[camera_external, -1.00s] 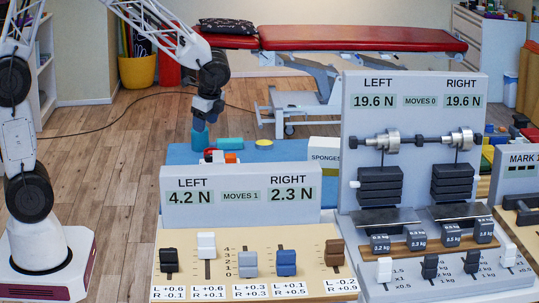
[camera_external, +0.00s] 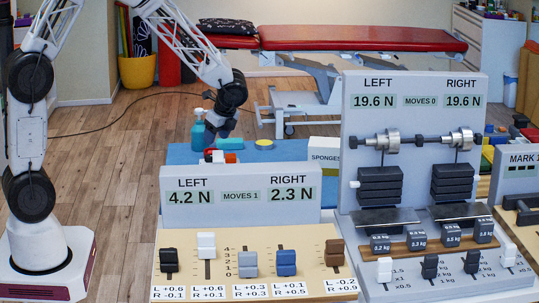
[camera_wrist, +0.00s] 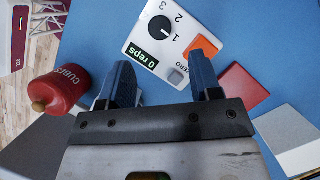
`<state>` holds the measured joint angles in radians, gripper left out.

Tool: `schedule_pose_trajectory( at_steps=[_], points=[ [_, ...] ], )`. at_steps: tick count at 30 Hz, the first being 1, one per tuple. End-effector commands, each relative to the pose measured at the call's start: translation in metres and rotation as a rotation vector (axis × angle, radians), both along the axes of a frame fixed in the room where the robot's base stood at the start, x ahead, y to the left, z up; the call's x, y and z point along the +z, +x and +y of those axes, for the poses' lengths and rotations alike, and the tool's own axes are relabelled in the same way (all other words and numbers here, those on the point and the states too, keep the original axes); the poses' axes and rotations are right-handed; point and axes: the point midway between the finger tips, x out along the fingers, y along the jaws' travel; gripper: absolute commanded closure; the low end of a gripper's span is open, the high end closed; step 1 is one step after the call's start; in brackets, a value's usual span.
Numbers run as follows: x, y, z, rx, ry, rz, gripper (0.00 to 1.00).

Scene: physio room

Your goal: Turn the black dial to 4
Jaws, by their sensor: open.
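The black dial (camera_wrist: 161,26) sits on a white box (camera_wrist: 140,42) in the wrist view, with the numbers 1, 2 and 3 visible around it. Its pale mark appears to face the 1. No 4 is visible on the box here. The box's display (camera_wrist: 144,57) reads "0 reps". My gripper (camera_wrist: 160,66) is open and empty, its two blue fingers spread at the near edge of the box, with the dial beyond them. In the external view my gripper (camera_external: 221,128) is over the blue mat; the dial cannot be made out there.
On the box are an orange button (camera_wrist: 201,48) and a grey ZERO button (camera_wrist: 176,77). A red CUBES container (camera_wrist: 59,91) lies left of my fingers, a red block (camera_wrist: 245,86) right. A teal spray bottle (camera_external: 198,131) stands close to my gripper. A slider panel (camera_external: 240,197) stands in front.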

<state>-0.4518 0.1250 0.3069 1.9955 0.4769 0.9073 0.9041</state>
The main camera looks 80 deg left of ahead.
Motion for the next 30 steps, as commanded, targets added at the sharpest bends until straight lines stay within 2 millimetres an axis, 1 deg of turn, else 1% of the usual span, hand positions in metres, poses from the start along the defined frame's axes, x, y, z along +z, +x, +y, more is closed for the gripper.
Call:
schedule_pose_trajectory(
  at_steps=[4, 8, 22, 27, 30],
  points=[
    [-0.003, -0.001, 0.001, 0.000, -0.001, 0.001, 0.42],
    [-0.011, -0.003, 0.003, 0.000, 0.000, 0.001, 0.42],
    [-0.059, -0.017, 0.017, 0.001, 0.000, 0.000, 0.42],
    [-0.069, -0.021, 0.020, 0.000, -0.001, 0.001, 0.42],
    [-0.072, -0.021, 0.021, 0.000, -0.001, 0.001, 0.42]
  ],
)
